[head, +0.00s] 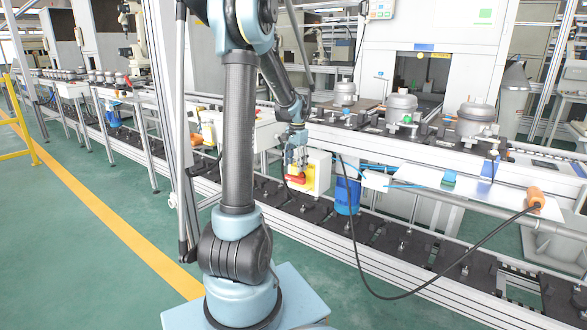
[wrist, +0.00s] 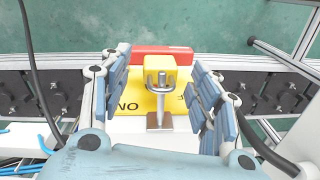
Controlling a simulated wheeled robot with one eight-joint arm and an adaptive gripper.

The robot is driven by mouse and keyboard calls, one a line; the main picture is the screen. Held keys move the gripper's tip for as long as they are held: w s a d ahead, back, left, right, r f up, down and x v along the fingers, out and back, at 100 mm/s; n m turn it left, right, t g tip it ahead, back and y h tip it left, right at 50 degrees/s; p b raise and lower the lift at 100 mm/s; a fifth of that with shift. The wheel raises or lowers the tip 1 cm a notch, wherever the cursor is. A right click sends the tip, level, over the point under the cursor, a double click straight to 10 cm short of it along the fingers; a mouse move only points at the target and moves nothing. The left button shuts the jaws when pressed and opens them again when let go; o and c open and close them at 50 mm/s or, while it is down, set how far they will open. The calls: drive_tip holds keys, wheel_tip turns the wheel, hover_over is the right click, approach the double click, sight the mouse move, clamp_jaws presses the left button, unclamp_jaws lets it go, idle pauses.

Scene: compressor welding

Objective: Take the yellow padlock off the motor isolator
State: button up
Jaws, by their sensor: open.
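The motor isolator is a white box with a yellow plate (wrist: 135,97) and a red handle (wrist: 150,53) across it; in the head view the plate (head: 309,180) faces me. The yellow padlock (wrist: 170,67) is a small block with a metal shackle in front of the red handle in the wrist view. A metal shaft runs below it to a brown block (wrist: 159,121). My gripper (wrist: 160,80) is open, one finger on each side of the padlock, with visible gaps. In the head view my gripper (head: 297,158) is at the isolator, and the padlock is too small to make out.
A black cable (head: 357,262) loops to an orange connector (head: 535,199). Conveyor rails with several compressors (head: 400,108) run behind. Green floor lies open in front.

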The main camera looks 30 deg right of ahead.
drive_tip(key=shift+f, duration=0.85)
clamp_jaws()
drive_tip(key=shift+a, duration=0.2)
drive_tip(key=shift+s+a, duration=0.1)
drive_tip(key=shift+a, duration=0.1)
drive_tip(key=shift+a, duration=0.1)
drive_tip(key=shift+s+a, duration=0.4)
drive_tip(key=shift+a, duration=0.45)
drive_tip(key=shift+s+a, duration=0.35)
drive_tip(key=shift+a, duration=0.5)
